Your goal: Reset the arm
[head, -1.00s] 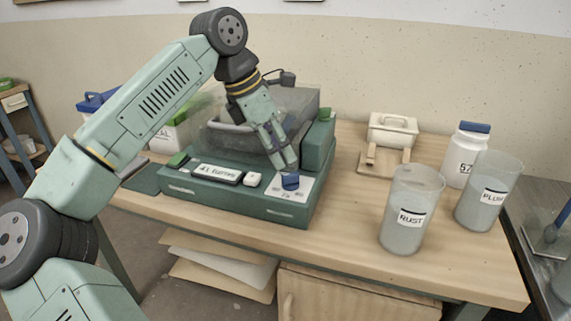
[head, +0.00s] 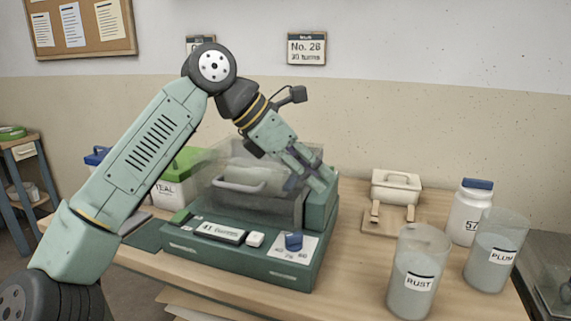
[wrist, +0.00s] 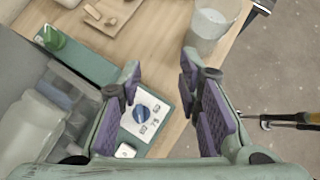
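My gripper (head: 306,171) is raised above the front right part of a green machine (head: 280,272) with a clear, grey-tinted cover (head: 225,186). In the wrist view my gripper (wrist: 165,105) has its two purple-padded fingers well apart with nothing between them. The blue dial (head: 293,242) on the machine's white panel sits below and apart from the fingers. The dial (wrist: 142,114) also shows beside the left finger in the wrist view. A display reading 41 (head: 220,231) and a white button (head: 255,239) are left of the dial.
Clear containers labelled RUST (head: 417,270) and PLUM (head: 494,252) stand on the right of the table. A TEAL bucket (head: 178,182) stands left of the machine.

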